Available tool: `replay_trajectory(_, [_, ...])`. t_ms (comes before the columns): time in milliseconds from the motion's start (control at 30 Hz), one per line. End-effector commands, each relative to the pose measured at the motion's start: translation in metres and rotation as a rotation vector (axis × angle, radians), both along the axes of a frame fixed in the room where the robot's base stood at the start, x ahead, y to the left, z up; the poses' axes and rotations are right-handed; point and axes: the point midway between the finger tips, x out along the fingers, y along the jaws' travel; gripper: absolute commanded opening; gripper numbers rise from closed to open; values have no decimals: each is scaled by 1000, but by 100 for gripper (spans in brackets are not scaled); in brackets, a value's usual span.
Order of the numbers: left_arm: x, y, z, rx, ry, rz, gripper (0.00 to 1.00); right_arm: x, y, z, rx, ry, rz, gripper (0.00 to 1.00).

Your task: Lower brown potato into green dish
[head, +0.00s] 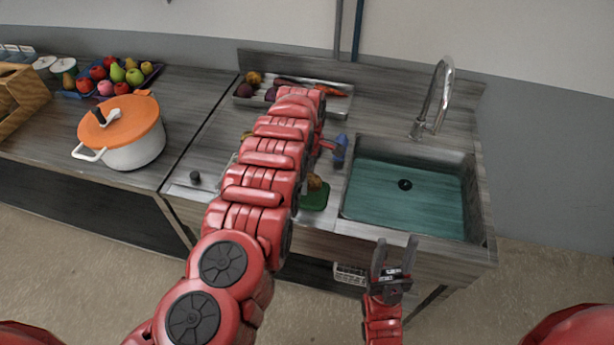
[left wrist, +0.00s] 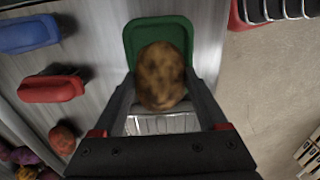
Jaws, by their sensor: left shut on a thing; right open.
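The brown potato (left wrist: 161,76) is between the two fingers of my left gripper (left wrist: 160,88), which is shut on it. In the left wrist view the potato overlaps the green dish (left wrist: 138,32); whether it touches the dish is unclear. In the head view the potato (head: 314,183) shows over the green dish (head: 317,203) at the counter's front, left of the sink. My left arm hides most of the left gripper there. My right gripper (head: 396,252) is open and empty in front of the sink.
The sink (head: 405,195) with a tall faucet (head: 436,95) is to the right. A tray (head: 335,103) with vegetables is at the back. A white pot (head: 136,152) with an orange lid stands left.

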Motion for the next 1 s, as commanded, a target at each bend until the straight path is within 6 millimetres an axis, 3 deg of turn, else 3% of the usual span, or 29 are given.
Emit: replay_trajectory(1000, [0,0,-16,0,-1,0,13,0,0,-11,0,0,0,50])
